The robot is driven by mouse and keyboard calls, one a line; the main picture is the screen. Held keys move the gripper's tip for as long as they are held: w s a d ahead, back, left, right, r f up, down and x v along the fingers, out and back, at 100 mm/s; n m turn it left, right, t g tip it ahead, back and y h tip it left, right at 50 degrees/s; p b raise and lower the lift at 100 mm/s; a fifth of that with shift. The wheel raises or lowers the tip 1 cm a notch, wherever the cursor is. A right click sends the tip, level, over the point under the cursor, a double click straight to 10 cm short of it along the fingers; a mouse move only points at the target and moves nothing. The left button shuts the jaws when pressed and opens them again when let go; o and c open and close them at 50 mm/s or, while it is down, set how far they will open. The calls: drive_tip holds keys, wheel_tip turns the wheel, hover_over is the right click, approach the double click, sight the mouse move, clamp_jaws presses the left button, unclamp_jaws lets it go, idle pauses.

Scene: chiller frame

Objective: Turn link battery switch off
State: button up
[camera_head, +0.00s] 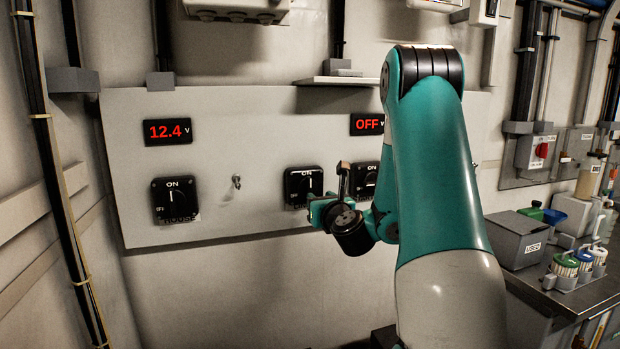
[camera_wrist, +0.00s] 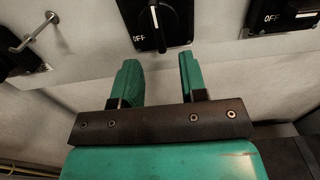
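The middle switch (camera_head: 303,187) on the grey panel is a black box with a rotary knob. Its knob stands upright, its white line towards ON at the top. Its lower label is hidden or unreadable, so I cannot read the name "link". In the wrist view this switch (camera_wrist: 152,22) is ahead of my gripper, with OFF on its left. My gripper (camera_wrist: 158,64) is open and empty, its two green fingers apart and below the knob, not around it. In the head view my gripper (camera_head: 321,207) is just right of and below the middle switch.
The HOUSE switch (camera_head: 175,200) is at the panel's left, under a red 12.4 V display (camera_head: 167,132). A third switch (camera_head: 364,180), partly hidden by my arm, is close on the right, under a display reading OFF (camera_head: 368,124).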

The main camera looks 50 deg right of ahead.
sight(310, 190)
drive_tip(key=p+x, duration=0.5)
drive_tip(key=x, duration=0.1)
drive_tip(key=shift+w+r+p, duration=0.35)
drive_tip(key=shift+p, duration=0.05)
drive_tip(key=shift+w+d+f+p, duration=0.25)
drive_tip(key=shift+w+d+p, duration=0.1)
drive_tip(key=shift+w+p, duration=0.15)
clamp_jaws()
